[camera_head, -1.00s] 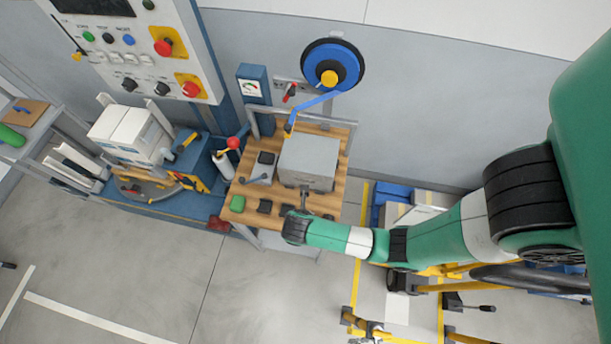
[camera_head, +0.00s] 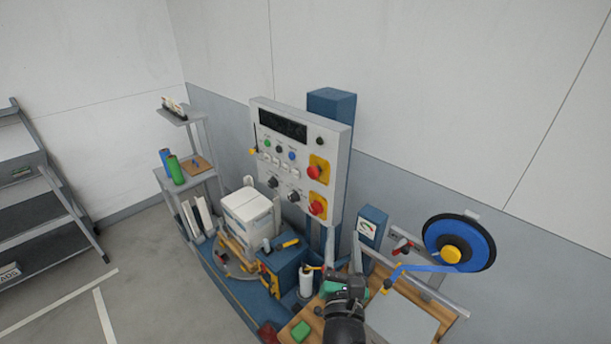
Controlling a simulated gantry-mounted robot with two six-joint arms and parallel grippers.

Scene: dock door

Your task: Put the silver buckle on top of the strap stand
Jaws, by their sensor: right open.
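My right arm comes up from the bottom edge over the wooden bench top (camera_head: 432,308), its black wrist hiding part of the bench. My right gripper (camera_head: 348,284) is open, small and partly hidden, left of the grey box (camera_head: 402,322). I cannot make out the silver buckle, and I cannot tell which part is the strap stand. My left gripper is not in view.
A control panel (camera_head: 298,178) with red knobs stands behind. Left of the bench are a wrapped white carton (camera_head: 251,218), a blue machine (camera_head: 286,270) and a grey shelf (camera_head: 184,113). A green block (camera_head: 301,331) lies on the bench.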

